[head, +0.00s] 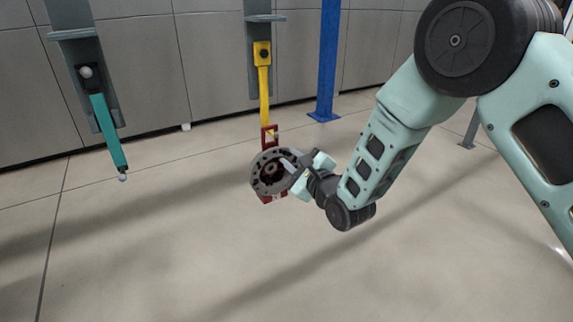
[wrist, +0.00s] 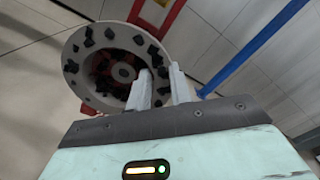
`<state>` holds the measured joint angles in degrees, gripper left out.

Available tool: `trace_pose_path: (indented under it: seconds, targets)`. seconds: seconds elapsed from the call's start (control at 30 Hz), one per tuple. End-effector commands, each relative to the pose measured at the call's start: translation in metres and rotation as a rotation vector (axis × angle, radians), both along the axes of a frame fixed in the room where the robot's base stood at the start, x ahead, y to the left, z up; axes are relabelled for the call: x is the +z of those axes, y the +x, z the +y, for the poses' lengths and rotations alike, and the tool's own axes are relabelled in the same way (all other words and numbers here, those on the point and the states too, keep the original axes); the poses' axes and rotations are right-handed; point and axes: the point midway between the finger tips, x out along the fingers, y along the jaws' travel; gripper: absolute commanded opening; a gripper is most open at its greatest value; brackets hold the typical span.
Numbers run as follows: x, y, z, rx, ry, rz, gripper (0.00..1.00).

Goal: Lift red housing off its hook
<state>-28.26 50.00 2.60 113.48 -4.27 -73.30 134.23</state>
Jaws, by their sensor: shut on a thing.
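The red housing (head: 264,180) hangs below the yellow hanger (head: 264,88) in the head view. It has a round grey face with dark slots, a red body behind and a red loop on top. The loop is at the hanger's lower end, and the hook tip seems to be inside it; contact is too small to tell. My gripper (head: 298,168) is at the housing's right side, shut on its rim. In the wrist view the grey face of the housing (wrist: 88,75) fills the upper left, with its right rim between my two fingers (wrist: 160,88).
A teal hanger (head: 106,132) with an empty lower end hangs at the left. A blue post (head: 326,60) stands behind on the right and shows in the wrist view (wrist: 255,48). A grey panelled wall closes the back. The floor below the housing is clear.

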Motion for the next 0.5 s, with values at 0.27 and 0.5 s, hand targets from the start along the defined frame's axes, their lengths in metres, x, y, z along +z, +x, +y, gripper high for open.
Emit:
trace_pose_path:
  seconds: [0.27,0.5]
  targets:
    - [0.024,0.001,0.000,-0.001,0.008,-0.011,0.00]
    - [0.034,-0.009,-0.007,-0.001,0.006,-0.006,0.00]
